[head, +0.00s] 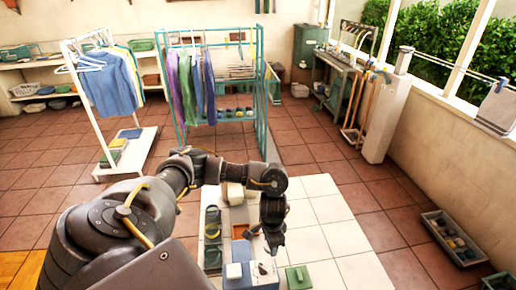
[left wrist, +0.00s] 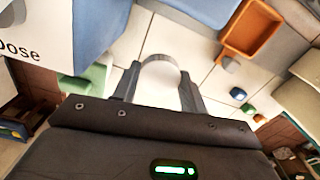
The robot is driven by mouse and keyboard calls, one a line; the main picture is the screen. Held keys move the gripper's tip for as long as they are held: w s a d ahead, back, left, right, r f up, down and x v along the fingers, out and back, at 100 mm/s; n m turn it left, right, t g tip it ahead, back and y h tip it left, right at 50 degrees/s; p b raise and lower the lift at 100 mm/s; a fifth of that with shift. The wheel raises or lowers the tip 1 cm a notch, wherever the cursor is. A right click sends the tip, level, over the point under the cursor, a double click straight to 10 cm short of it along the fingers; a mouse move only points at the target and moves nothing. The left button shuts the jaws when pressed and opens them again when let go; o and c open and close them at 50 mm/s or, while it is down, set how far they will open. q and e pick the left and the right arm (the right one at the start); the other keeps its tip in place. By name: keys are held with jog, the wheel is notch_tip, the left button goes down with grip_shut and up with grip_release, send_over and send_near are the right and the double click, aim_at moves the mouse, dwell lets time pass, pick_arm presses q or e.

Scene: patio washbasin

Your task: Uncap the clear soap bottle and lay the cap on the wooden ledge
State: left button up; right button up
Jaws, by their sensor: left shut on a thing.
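My left gripper (head: 266,243) hangs low over the pale tiled surface in the head view, fingers pointing down. In the left wrist view its two fingers (left wrist: 158,72) are shut on a pale, round-edged thing (left wrist: 161,62). Whether this is the cap or part of the clear soap bottle, I cannot tell. What lies right below the fingers is hidden in the head view. I cannot make out the clear bottle as a whole, and I cannot identify the wooden ledge with certainty. My right gripper is not in view.
Near the gripper are an orange tray (left wrist: 250,28), a green block (head: 298,277) and a blue box (head: 262,275). White tiles (head: 335,238) to the right are bare. Clothes racks (head: 165,75) stand behind. A grey crate (head: 440,224) lies at the right wall.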

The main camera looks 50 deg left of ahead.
pick_arm(q)
notch_tip(320, 180, down, 4)
jog(key=shift+r+b, duration=0.1)
jog(key=shift+b, duration=0.35)
jog(key=shift+f, duration=2.25)
jog(key=shift+f, duration=0.1)
jog(key=o, duration=1.1)
jog(key=shift+f, duration=0.1)
notch_tip(320, 180, up, 12)
jog(key=p, duration=0.3)
jog(key=shift+r, duration=0.2)
